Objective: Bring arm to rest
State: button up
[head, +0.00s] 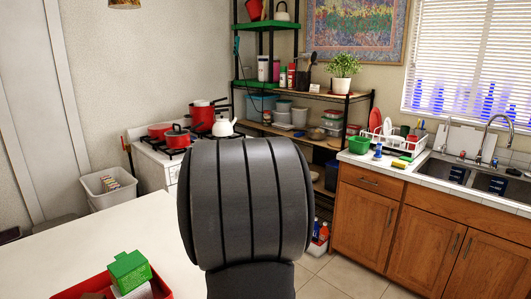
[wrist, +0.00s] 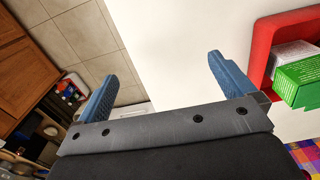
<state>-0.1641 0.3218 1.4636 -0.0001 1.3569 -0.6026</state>
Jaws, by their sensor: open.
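My gripper (wrist: 160,88) shows in the wrist view with its two blue fingers spread wide and nothing between them. Past the fingers lie the white table top and the tiled floor. In the head view a large dark grey rounded part of my arm fills the middle, and the gripper itself is hidden there.
A red crate (head: 162,289) with a green box (head: 129,271) stands on the white table (head: 60,250) at lower left. The crate's red wall (wrist: 262,50) is right of the right finger in the wrist view. A stove, shelves and sink counter stand behind.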

jog(key=w+d+f, duration=0.1)
jog(key=d+f, duration=0.1)
jog(key=d, duration=0.6)
jog(key=w+a+f, duration=0.2)
jog(key=a+f, duration=0.2)
jog(key=a, duration=0.1)
jog(key=shift+w+a, duration=0.25)
jog(key=s+d+r, duration=0.2)
jog(key=d+r, duration=0.2)
jog(key=d, duration=0.1)
jog(key=s+a+r, duration=0.1)
jog(key=a+r, duration=0.1)
jog(key=a, duration=0.4)
jog(key=s+a+r, duration=0.1)
jog(key=s+a, duration=0.1)
jog(key=a, duration=0.5)
jog(key=shift+s+r, duration=0.15)
jog(key=shift+r, duration=0.2)
jog(key=shift+a, duration=0.1)
